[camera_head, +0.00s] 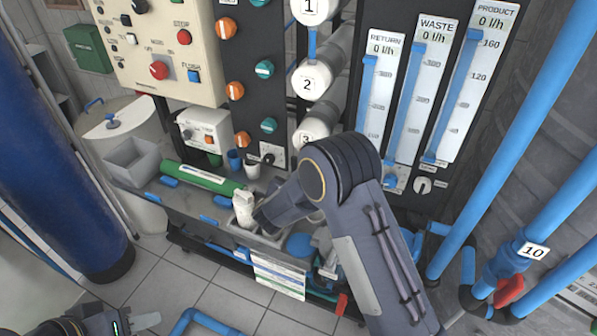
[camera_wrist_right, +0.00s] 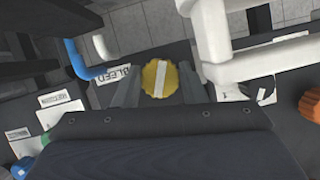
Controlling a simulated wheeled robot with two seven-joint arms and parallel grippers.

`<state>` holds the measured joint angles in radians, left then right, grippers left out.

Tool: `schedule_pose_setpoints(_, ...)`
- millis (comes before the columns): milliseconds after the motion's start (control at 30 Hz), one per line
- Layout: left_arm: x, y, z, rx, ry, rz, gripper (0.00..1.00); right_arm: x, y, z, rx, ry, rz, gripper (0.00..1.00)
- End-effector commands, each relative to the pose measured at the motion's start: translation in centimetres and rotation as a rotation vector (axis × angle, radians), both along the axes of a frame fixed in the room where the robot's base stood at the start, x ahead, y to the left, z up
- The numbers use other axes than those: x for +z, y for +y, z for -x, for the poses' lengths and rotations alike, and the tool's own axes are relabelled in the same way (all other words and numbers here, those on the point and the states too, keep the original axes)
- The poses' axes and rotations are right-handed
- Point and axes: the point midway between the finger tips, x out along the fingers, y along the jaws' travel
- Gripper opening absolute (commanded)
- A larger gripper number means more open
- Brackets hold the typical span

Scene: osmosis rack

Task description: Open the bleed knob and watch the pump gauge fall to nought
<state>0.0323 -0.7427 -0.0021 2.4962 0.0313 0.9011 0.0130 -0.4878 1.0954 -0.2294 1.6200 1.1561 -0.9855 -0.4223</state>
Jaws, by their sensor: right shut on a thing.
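The bleed knob (camera_wrist_right: 160,78) is yellow with a white bar across its face, seen in the right wrist view beside a label (camera_wrist_right: 117,75) reading BLEED. The bar points nearly up and down in that picture. My right gripper (camera_wrist_right: 157,86) has one finger on each side of the knob and is shut on it. In the head view my right arm hides the knob and most of that gripper. My left gripper (camera_head: 143,321) is at the lower left edge, away from the rack; its jaw gap is not clear. I cannot make out the pump gauge in either view.
White pipes (camera_wrist_right: 212,40) run close by the knob, and an orange knob (camera_wrist_right: 310,104) is at the right. In the head view a green tube (camera_head: 205,178), a grey bin (camera_head: 131,160) and a white bottle (camera_head: 243,208) are on the bench. Flow meters (camera_head: 466,85) stand behind.

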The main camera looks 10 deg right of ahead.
Motion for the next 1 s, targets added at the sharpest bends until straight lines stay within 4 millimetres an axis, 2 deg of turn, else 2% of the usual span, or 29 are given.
schedule_pose_setpoints(33,1.3,0.0,0.0,0.0,0.0,0.0,0.36,0.6,0.1,0.0,0.001,0.023,0.035,0.15)
schedule_pose_setpoints(300,3.4,0.0,0.0,0.0,0.0,0.0,0.36,0.3,0.1,0.0,-0.001,0.135,0.2,0.15)
schedule_pose_setpoints(600,4.4,0.0,0.0,0.0,0.0,0.0,0.36,0.1,0.1,-0.1,0.0,0.201,0.301,0.15)
schedule_pose_setpoints(1000,4.5,0.0,0.0,0.0,0.0,0.0,0.36,0.0,0.1,-0.1,0.0,0.219,0.327,0.15)
